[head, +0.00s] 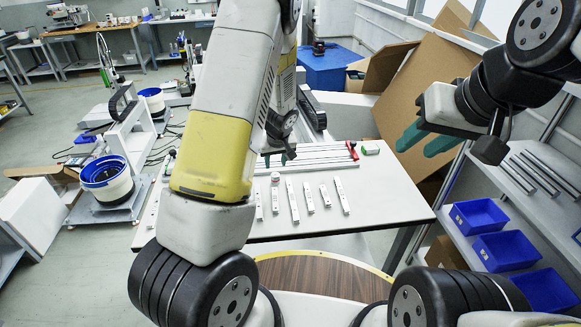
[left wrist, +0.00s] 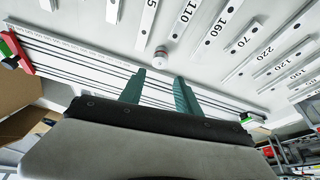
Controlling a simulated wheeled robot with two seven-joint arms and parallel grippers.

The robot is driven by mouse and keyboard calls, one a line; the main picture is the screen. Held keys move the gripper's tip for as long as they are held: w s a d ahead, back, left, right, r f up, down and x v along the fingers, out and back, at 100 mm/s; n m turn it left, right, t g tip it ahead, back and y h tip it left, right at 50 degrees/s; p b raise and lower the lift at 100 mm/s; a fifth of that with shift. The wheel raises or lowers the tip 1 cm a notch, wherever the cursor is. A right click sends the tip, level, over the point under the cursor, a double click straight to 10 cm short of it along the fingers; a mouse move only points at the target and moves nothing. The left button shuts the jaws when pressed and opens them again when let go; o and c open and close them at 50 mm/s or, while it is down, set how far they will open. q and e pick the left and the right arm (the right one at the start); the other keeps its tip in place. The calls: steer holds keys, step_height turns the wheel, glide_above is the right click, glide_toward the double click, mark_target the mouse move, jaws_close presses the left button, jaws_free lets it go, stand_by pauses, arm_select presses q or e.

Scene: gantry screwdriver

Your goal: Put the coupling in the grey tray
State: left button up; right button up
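A small round metallic piece, which looks like the coupling (left wrist: 160,56), stands on the white table just beyond my left fingertips in the left wrist view. It also shows small in the head view (head: 275,177). My left gripper (left wrist: 160,82) is over the rails with its teal fingers apart and nothing between them. In the head view this gripper (head: 279,158) is partly hidden behind my arm. My right gripper (head: 425,138) is raised at the right, fingers apart and empty, away from the table. I cannot make out a grey tray in either view.
Several numbered white bars (head: 292,201) lie on the white table (head: 385,200). Blue bins (head: 505,250) and a cardboard box (head: 430,95) stand right.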

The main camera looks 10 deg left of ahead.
mark_target(275, 175)
arm_select(q)
steer(key=x, duration=0.9)
steer(key=shift+s+d+f, duration=0.1)
steer(key=shift+d+f, duration=0.1)
steer(key=shift+f, duration=0.2)
jaws_close()
